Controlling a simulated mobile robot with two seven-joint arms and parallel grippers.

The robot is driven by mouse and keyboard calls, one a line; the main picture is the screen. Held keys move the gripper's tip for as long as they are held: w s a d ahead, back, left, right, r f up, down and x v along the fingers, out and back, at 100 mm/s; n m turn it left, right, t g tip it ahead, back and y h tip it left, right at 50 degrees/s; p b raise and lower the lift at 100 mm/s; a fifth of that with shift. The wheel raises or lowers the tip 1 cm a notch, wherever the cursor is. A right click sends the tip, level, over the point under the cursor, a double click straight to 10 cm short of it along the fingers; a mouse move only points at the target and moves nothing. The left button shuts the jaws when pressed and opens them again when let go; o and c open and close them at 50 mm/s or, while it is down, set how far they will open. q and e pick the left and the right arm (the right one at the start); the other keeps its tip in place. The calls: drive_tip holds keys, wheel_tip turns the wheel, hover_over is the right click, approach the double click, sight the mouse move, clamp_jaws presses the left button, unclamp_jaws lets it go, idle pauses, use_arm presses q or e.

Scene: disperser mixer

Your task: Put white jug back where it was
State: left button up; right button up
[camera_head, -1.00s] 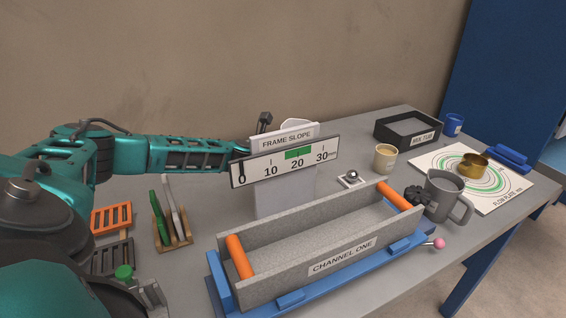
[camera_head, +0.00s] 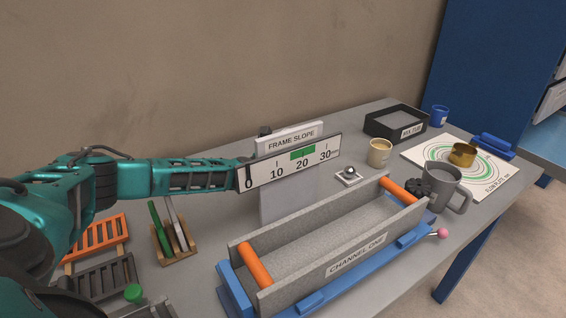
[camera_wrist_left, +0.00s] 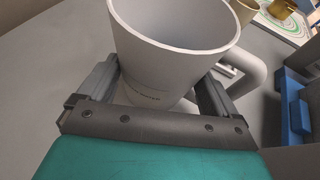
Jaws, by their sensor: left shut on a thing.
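The white jug (camera_wrist_left: 175,60) fills the middle of the left wrist view, its open mouth toward the top and its handle to the right. Small dark lettering shows low on its side. My left gripper (camera_wrist_left: 155,100) is shut on the jug, one finger on each side of its lower body. In the head view the jug and fingers are hidden behind the frame slope sign (camera_head: 290,163); my left arm reaches in behind it from the left. I cannot tell whether the jug's base touches the table. My right gripper is not in view.
The grey channel trough (camera_head: 350,255) with orange bars stands in front of the sign. A grey mug (camera_head: 441,187), beige cup (camera_head: 379,152), black tray (camera_head: 378,129) and flow plate (camera_head: 420,158) with a brass cup (camera_head: 462,154) lie right. A wooden rack (camera_head: 177,252) stands left.

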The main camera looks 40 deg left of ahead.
use_arm(q)
drive_tip(key=shift+d, duration=0.1)
drive_tip(key=shift+f, duration=0.1)
drive_tip(key=o, duration=1.1)
drive_tip(key=shift+c, duration=0.2)
drive_tip(key=shift+s, duration=0.1)
drive_tip(key=shift+v, duration=3.75)
